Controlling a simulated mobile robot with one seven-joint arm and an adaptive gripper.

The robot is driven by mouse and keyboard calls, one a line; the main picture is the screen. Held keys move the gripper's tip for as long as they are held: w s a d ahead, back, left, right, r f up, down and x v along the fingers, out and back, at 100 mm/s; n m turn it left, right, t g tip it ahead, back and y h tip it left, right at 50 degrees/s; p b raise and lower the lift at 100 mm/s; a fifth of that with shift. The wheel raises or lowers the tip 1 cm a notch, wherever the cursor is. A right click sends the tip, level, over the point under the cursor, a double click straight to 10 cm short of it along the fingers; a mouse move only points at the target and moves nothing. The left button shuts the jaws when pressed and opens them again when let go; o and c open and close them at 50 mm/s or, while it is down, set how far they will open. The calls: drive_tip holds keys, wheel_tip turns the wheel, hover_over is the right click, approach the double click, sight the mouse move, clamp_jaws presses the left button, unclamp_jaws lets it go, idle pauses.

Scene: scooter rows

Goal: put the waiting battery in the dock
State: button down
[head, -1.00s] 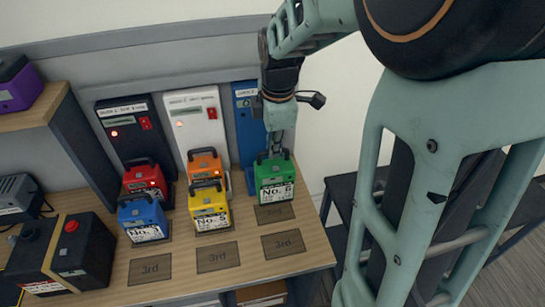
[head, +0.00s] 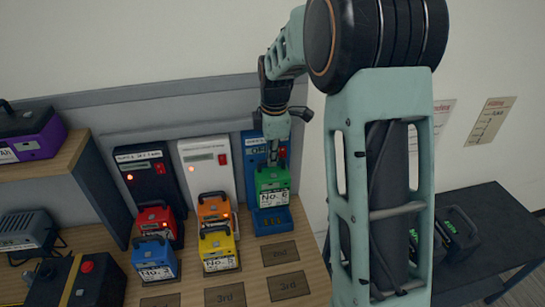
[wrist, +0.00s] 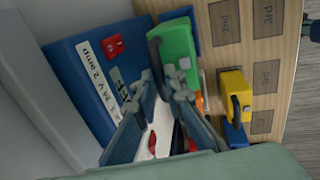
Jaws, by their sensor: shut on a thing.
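My gripper (head: 273,163) is shut on the handle of the green battery (head: 272,188), labelled No. 6. It holds the battery upright in front of the blue dock (head: 255,146), above the dock's low blue base (head: 271,220). A gap shows over dark slots in the base's front part; whether the battery touches the base behind is hard to tell. The wrist view shows my gripper (wrist: 168,84) at the green battery (wrist: 178,48), beside the blue dock panel (wrist: 80,78).
Black (head: 147,172) and white (head: 205,160) docks stand to the left, with red (head: 155,220) and orange (head: 213,208) batteries at them. Blue (head: 155,260) and yellow (head: 218,250) batteries stand in front. The marked 2nd (head: 280,254) and 3rd (head: 289,286) plates are bare.

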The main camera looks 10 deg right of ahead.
sight(271, 169)
drive_tip(key=shift+w, duration=0.4)
drive_tip(key=shift+f+b, duration=2.3)
drive_tip(key=shift+f, duration=1.05)
drive_tip(key=shift+s, duration=0.25)
drive_tip(key=shift+w+p, duration=0.15)
drive_tip(key=shift+p, duration=0.25)
